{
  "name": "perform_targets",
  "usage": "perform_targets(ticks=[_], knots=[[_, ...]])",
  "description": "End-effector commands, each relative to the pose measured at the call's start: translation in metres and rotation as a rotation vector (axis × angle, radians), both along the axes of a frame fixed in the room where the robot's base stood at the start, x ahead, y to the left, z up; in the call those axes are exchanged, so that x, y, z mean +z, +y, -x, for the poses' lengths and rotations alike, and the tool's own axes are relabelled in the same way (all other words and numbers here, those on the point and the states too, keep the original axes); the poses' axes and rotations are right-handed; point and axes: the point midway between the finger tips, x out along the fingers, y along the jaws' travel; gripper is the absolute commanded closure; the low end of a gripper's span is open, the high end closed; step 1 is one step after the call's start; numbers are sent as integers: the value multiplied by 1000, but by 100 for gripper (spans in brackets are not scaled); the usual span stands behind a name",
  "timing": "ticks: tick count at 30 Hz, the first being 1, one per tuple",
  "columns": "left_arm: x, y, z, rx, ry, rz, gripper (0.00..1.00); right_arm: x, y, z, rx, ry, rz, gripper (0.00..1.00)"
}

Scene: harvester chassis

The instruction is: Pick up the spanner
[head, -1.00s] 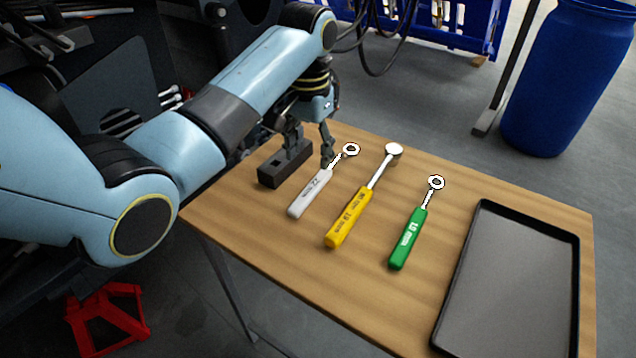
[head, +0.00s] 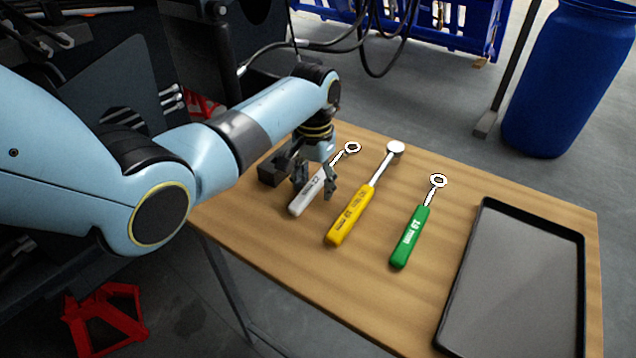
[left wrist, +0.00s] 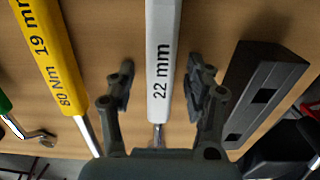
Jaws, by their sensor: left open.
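Three long-handled tools lie side by side on the wooden table. The white-handled spanner (head: 307,198) has a ring end and reads "22 mm" in the left wrist view (left wrist: 163,50). A yellow-handled tool (head: 346,221) with a round metal head lies to its right; its handle reads "80 Nm 19 mm" in the left wrist view (left wrist: 50,55). A green-handled spanner (head: 409,238) with a ring end lies further right. My left gripper (head: 315,189) is open over the white handle, one finger on each side, with visible gaps. It partly hides the white spanner. My right gripper is not in view.
A dark block (head: 270,172) stands close beside the white spanner on the left; it also shows in the left wrist view (left wrist: 262,85). An empty black tray (head: 462,268) lies at the table's right. Bare wood (head: 310,258) lies in front. A blue barrel (head: 565,80) stands behind.

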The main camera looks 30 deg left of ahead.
Motion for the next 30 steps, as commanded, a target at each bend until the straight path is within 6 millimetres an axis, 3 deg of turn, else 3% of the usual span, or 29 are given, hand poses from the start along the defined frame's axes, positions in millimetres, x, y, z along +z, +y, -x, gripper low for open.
perform_targets(ticks=[5, 17, 30], knots=[[1, 0, 0, 0, -1, 0, 48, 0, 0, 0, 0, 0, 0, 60], [1, 0, 0, 0, -1, 0, 100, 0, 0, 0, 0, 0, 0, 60], [1, 0, -1, 0, -2, -1, 100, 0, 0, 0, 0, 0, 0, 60]])
